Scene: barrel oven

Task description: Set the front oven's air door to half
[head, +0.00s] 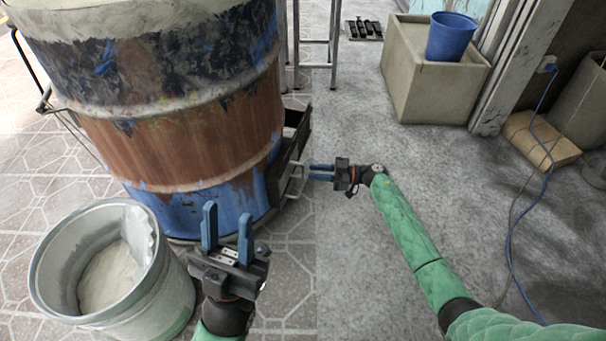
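The front oven is a large rusty barrel (180,135) with blue and dark flaking paint, standing at the upper left. Its dark air door (284,165) is low on the barrel's right side, with a light metal handle (292,180) sticking out. How far the door is open cannot be told from here. My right gripper (312,172) is open, its blue fingers pointing left at the handle, close to it; whether they touch or straddle it is unclear. My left gripper (228,232) is open and empty, fingers pointing up, in front of the barrel's base.
A metal bucket (45,285) with pale contents stands at the lower left, beside my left gripper. A concrete block (425,90) with a blue bucket (451,38) is at the upper right. A blue cable (540,200) lies right. The floor between is clear.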

